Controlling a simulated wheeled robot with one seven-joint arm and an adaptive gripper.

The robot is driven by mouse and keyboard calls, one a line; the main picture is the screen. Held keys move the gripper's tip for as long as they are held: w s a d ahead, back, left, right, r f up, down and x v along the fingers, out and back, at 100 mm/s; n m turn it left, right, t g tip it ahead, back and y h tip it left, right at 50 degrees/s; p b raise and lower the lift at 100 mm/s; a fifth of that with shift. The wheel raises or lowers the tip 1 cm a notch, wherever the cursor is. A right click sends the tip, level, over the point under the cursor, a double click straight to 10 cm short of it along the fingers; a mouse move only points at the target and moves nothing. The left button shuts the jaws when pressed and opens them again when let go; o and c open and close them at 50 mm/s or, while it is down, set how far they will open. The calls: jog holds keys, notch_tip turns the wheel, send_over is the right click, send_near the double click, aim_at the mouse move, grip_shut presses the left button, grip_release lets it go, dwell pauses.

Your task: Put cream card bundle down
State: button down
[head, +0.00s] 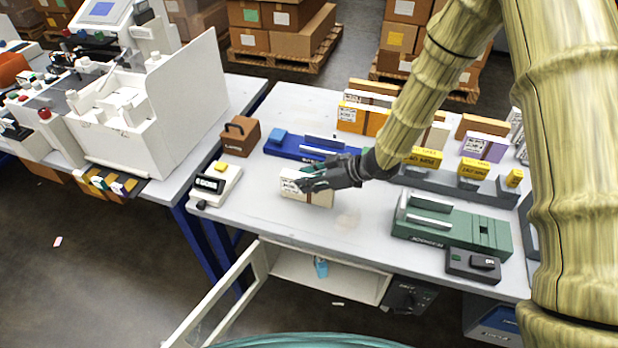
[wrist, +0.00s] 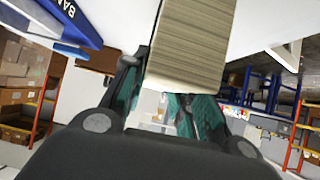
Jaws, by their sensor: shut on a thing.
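The cream card bundle (head: 318,197) is at the front left part of the white table in the head view, with a printed white label at its left end and a brown band. My gripper (head: 308,180) is shut on it from the right and above. In the wrist view the bundle (wrist: 190,45) shows layered card edges and stands between the fingers of my gripper (wrist: 165,95). Whether the bundle's underside touches the table I cannot tell.
A blue device (head: 300,151) lies just behind the bundle. A green machine (head: 453,226) is to the right. The table (head: 262,221) is bare around the bundle's front.

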jog(key=shift+f, duration=0.15)
jog(key=c, duration=1.1)
grip_release()
jog(key=shift+d+r, duration=0.1)
jog(key=shift+r, duration=0.1)
jog(key=b+v, duration=0.1)
jog(key=v, duration=1)
jog(key=shift+s+d+r, duration=0.2)
jog(key=shift+d+r, duration=0.05)
jog(key=shift+d, duration=0.05)
